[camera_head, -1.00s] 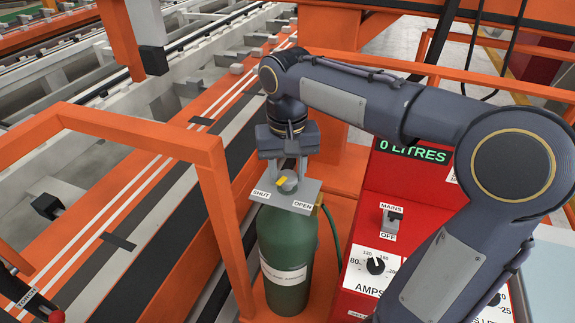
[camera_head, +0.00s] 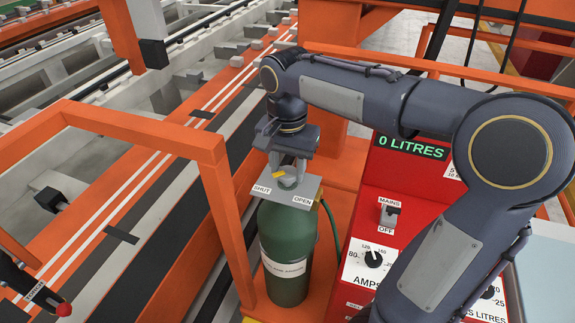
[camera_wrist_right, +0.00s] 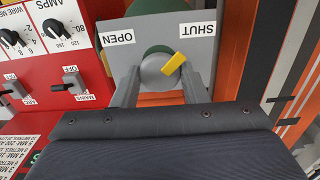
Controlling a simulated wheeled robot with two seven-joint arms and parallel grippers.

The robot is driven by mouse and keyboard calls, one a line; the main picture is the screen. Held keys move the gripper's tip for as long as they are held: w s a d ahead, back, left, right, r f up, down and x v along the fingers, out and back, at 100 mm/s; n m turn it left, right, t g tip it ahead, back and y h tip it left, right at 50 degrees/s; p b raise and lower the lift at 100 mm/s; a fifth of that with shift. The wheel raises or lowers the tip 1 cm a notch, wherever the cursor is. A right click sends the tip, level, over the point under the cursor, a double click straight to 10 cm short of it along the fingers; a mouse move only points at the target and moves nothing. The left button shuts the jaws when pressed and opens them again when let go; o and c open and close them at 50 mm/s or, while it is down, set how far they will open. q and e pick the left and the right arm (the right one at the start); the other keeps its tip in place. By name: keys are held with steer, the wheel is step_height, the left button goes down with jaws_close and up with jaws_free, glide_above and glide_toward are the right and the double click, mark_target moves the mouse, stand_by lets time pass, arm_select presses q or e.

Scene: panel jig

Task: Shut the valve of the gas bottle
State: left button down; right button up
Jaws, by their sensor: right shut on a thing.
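The green gas bottle (camera_head: 284,240) stands upright, with a grey plate (camera_head: 309,188) marked SHUT on the left and OPEN on the right. My right gripper (camera_head: 287,172) comes down from above and is shut on the round grey valve knob (camera_wrist_right: 157,74), with one finger on each side. The knob's yellow pointer (camera_wrist_right: 174,63) leans towards the SHUT label (camera_wrist_right: 197,29) in the right wrist view, away from the OPEN label (camera_wrist_right: 118,38). The yellow pointer also shows in the head view (camera_head: 279,175). My left gripper is not in view.
A red welding machine (camera_head: 385,185) with dials, a mains switch and a "0 LITRES" display stands right of the bottle. An orange frame (camera_head: 215,190) rises close on the left. A hose (camera_head: 332,225) runs down beside the bottle.

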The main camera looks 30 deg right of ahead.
mark_target(288, 172)
steer(key=shift+r, duration=0.1)
steer(key=o, duration=1)
steer(key=shift+c, duration=0.2)
step_height(288, 172, up, 8)
steer(key=shift+f, duration=0.15)
steer(key=s+a+f+n+t+y, duration=0.2)
steer(key=s+f+n, duration=0.2)
steer(key=s+f, duration=0.3)
steer(key=s+a+f+n+t+y, duration=0.1)
steer(key=s+a+f+n+t, duration=0.1)
steer(key=s+f, duration=0.4)
steer(key=s+n+t, duration=0.1)
steer(key=s+n, duration=0.1)
steer(key=s, duration=0.1)
steer(key=shift+s+f+t+y, duration=0.3)
steer(key=shift+f+y, duration=0.05)
steer(key=shift+y, duration=0.05)
